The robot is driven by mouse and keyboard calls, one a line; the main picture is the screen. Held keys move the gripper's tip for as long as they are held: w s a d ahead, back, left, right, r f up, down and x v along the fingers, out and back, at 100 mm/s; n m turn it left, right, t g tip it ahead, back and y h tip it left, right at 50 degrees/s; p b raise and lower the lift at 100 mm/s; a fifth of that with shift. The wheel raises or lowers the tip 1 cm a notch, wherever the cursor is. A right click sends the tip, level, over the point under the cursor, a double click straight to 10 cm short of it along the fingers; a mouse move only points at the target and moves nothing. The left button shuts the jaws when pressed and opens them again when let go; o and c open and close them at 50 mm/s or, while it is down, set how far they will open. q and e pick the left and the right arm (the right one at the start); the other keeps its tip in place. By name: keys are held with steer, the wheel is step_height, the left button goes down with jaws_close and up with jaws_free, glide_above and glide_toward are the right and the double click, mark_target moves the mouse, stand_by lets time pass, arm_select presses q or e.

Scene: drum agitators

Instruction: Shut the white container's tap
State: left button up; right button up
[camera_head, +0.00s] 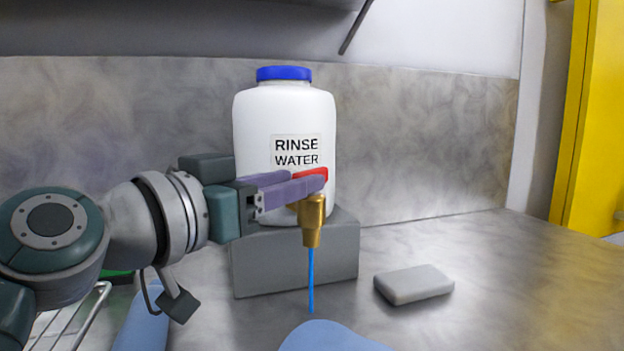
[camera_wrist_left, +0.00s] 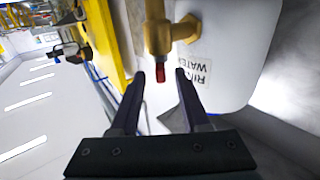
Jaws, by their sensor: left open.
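The white container (camera_head: 285,120) has a blue cap and a "RINSE WATER" label. It stands on a grey block (camera_head: 295,268). Its brass tap (camera_head: 312,222) points down, and a blue stream (camera_head: 311,280) runs from it. The tap's red handle (camera_head: 313,173) is partly hidden by my left gripper (camera_head: 308,186). In the left wrist view, the left gripper (camera_wrist_left: 160,74) is open. The handle's red end (camera_wrist_left: 160,73) shows between its two fingertips, below the brass tap (camera_wrist_left: 157,36); contact cannot be told. My right gripper is not in view.
A pale grey block (camera_head: 413,284) lies on the metal worktop (camera_head: 480,265) to the right of the stream. A wire rack (camera_head: 72,322) is at the lower left. A yellow upright (camera_head: 595,120) stands at the far right. The worktop's right side is clear.

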mark_target(326, 173)
arm_select(q)
steer(key=shift+x, duration=2.25)
jaws_close()
